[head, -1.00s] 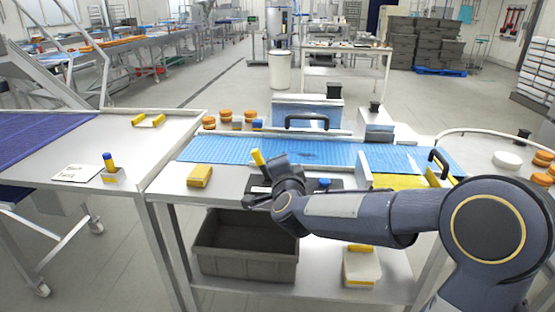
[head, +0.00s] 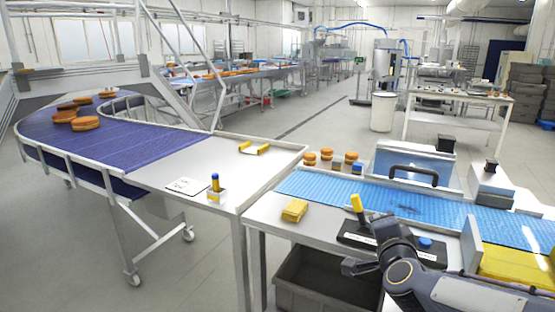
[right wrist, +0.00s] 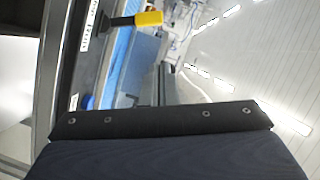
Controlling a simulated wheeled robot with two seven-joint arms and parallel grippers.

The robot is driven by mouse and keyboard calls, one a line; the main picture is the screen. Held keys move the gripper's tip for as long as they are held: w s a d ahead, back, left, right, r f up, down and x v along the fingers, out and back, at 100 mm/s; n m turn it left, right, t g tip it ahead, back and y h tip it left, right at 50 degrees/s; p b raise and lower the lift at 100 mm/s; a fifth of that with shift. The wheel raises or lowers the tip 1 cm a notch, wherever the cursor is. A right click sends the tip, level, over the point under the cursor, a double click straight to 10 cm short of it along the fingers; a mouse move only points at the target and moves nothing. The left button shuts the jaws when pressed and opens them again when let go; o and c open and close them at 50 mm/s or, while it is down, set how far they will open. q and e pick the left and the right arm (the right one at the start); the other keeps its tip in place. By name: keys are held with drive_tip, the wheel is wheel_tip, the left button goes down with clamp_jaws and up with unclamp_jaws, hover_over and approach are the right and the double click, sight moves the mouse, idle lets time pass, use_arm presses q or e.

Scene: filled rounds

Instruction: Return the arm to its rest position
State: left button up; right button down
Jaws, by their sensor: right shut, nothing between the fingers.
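My right arm comes in from the lower right of the head view. The same yellow handle shows in the right wrist view (right wrist: 149,18). My left arm and gripper are not in view.
The blue belt (head: 300,186) runs behind the holder. A yellow sponge-like block (head: 294,210) lies on the table's left. A grey crate (head: 300,298) sits on the shelf below. The left steel table (head: 215,158) carries a card and a small pen holder. Filled rounds (head: 85,123) lie on the purple conveyor.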

drive_tip(key=s+a+r+n+g+y+p, duration=0.1)
drive_tip(key=s+a+n+g+y+p, duration=0.35)
drive_tip(key=s+n+y, duration=0.55)
drive_tip(key=s+a+f+n+g+h+p, duration=0.1)
drive_tip(key=s+f+n+g, duration=0.1)
drive_tip(key=s, duration=0.8)
drive_tip(key=s+f+n+g+h+p, duration=0.1)
drive_tip(key=s+f+g, duration=0.3)
drive_tip(key=s, duration=0.6)
drive_tip(key=shift+a+f+n+h, duration=0.4)
drive_tip(key=shift+f+n+h, duration=0.1)
